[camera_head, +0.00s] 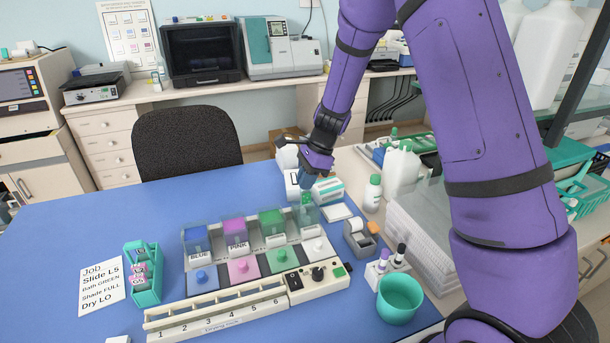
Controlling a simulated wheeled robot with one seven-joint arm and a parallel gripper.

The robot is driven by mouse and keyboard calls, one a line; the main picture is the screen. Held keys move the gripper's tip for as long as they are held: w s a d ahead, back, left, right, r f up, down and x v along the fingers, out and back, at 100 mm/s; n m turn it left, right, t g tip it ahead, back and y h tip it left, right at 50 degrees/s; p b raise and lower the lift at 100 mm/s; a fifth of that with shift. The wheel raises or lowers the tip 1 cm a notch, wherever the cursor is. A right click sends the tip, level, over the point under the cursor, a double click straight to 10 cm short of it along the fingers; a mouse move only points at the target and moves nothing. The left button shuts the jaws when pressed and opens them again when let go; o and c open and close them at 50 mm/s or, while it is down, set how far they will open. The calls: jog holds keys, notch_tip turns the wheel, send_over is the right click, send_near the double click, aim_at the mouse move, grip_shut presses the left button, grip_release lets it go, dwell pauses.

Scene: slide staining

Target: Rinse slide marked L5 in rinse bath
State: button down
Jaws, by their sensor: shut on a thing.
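My gripper (305,188) is at the back right of the staining station, over the clear rinse bath (308,215) at the right end of the bath row. It is shut on a small slide with a green part (306,198), just at or above the bath's mouth. Its label is too small to read, and I cannot tell how far it reaches into the bath. A job card (101,286) at the left reads Slide L5, Bath GREEN, Shade FULL, Dry LO. A teal slide rack (155,290) beside it holds a few pink-marked slides.
Blue (196,238), pink (235,230) and green (271,222) baths stand left of the rinse bath, with coloured lids in front. A numbered drying rack (215,317) lies nearest. A teal cup (399,298), a marker holder and a white bottle (372,193) stand right. The blue table's left is mostly clear.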

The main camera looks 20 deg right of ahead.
aim_at(302, 206)
jog(key=shift+f, duration=3.3)
jog(key=shift+r, duration=0.15)
jog(key=shift+r, duration=4.7)
